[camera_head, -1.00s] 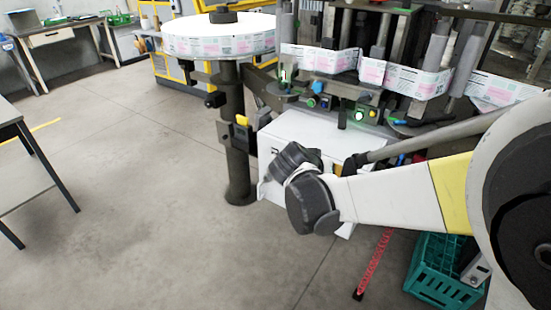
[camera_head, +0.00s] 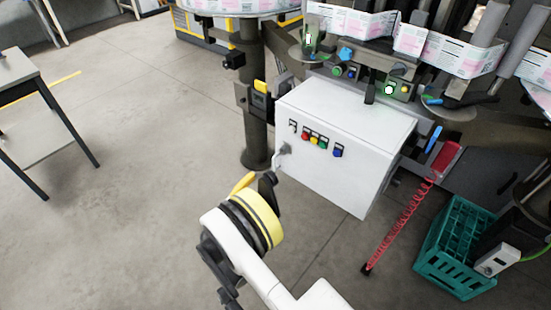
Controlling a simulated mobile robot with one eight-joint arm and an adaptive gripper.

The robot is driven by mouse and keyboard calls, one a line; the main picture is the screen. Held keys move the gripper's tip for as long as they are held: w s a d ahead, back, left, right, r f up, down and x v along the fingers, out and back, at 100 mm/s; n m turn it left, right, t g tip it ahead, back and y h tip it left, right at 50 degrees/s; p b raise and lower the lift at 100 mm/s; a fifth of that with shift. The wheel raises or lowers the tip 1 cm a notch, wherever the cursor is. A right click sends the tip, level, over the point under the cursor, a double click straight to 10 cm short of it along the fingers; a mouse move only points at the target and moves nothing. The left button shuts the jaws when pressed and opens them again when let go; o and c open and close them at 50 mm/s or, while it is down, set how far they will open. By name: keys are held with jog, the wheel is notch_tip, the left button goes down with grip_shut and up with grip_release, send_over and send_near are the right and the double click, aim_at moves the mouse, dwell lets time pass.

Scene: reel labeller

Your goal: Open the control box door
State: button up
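The control box (camera_head: 345,125) is a white cabinet under the labelling machine. Its door, the front face with several coloured buttons (camera_head: 316,140), looks shut. A small grey handle or latch (camera_head: 283,150) sits at the door's left edge. My gripper (camera_head: 258,181) is in front of the box, below and left of the handle. The yellow and black wrist hides most of it. One yellow tip and one dark tip show past the wrist. The dark tip appears close to the handle in the picture, but I cannot tell whether they touch. Nothing is seen held.
A dark post (camera_head: 254,100) stands just left of the box. A red coiled hose (camera_head: 402,220) and a teal crate (camera_head: 455,247) are on the right. A table (camera_head: 22,80) is at the far left. The floor between table and box is clear.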

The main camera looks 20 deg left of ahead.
aim_at(274, 159)
jog(key=w, duration=0.3)
jog(key=w+d, duration=0.1)
jog(key=w, duration=0.2)
jog(key=w+d+b, duration=0.1)
jog(key=w, duration=0.3)
jog(key=shift+w, duration=0.1)
grip_shut()
